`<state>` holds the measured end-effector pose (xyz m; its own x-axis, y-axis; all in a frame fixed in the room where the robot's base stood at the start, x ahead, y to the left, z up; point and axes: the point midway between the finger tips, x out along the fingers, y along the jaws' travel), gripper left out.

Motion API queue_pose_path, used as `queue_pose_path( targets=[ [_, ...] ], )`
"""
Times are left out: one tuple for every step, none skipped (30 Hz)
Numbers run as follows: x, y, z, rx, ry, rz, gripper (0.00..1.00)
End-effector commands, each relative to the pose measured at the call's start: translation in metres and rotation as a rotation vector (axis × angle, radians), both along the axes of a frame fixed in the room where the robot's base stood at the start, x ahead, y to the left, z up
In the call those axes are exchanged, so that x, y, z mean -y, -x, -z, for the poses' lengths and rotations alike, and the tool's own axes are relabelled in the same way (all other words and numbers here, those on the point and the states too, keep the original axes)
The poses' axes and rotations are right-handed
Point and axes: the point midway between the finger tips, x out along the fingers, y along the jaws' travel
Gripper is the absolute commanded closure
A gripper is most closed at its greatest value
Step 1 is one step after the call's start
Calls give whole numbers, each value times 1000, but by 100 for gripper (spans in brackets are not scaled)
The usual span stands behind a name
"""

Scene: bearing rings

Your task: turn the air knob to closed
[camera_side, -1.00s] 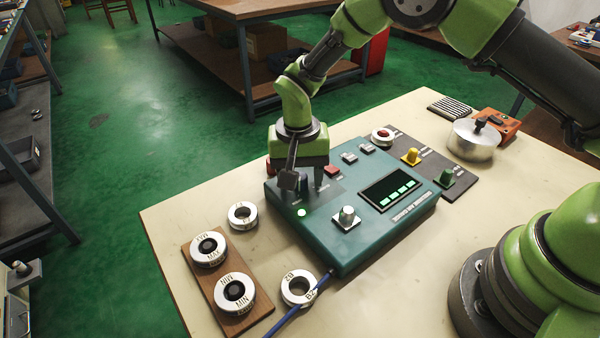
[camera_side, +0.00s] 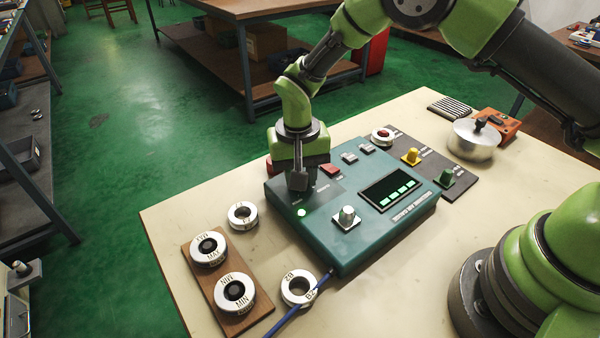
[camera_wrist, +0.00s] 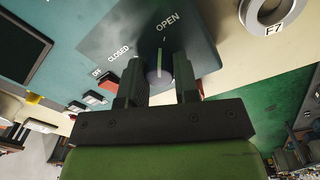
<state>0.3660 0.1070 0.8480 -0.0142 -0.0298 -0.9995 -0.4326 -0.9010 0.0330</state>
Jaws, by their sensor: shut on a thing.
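The air knob (camera_wrist: 158,68) is a grey round knob with a raised ridge, on a dark plate (camera_wrist: 125,25) marked OPEN and CLOSED. In the wrist view its ridge points up the picture, towards the OPEN word; CLOSED lies to the upper left of the knob. My gripper (camera_wrist: 160,80) has a finger on either side of the knob and is shut on it. In the side view my gripper (camera_side: 300,186) is down at the left back part of the teal control box (camera_side: 325,240) and hides the knob.
The box also carries a white knob (camera_side: 347,215), a display (camera_side: 390,190) and a lit green lamp (camera_side: 301,212). White rings (camera_side: 243,215) lie left of it, near a wooden board (camera_side: 262,318). A blue cable (camera_side: 298,312) runs off the front.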

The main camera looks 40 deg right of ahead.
Motion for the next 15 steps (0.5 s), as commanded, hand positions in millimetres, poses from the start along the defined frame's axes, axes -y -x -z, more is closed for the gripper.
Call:
queue_pose_path(
  targets=[
    [0,0,0,0,0,-34,95],
    [0,0,0,0,0,-59,95],
    [0,0,0,1,0,-93,95],
    [0,0,0,0,0,-120,95],
    [0,0,0,0,0,-147,95],
    [0,0,0,1,0,-185,95],
    [0,0,0,0,0,-213,95],
    [0,0,0,0,0,-242,95],
    [0,0,0,0,0,-280,95],
    [0,0,0,-1,1,-309,95],
    [0,0,0,-1,1,-337,95],
    [0,1,0,-1,1,-375,95],
    [0,1,0,-2,0,-403,95],
    [0,1,0,-2,0,-432,95],
    [0,1,0,-1,1,-470,95]
  ],
)
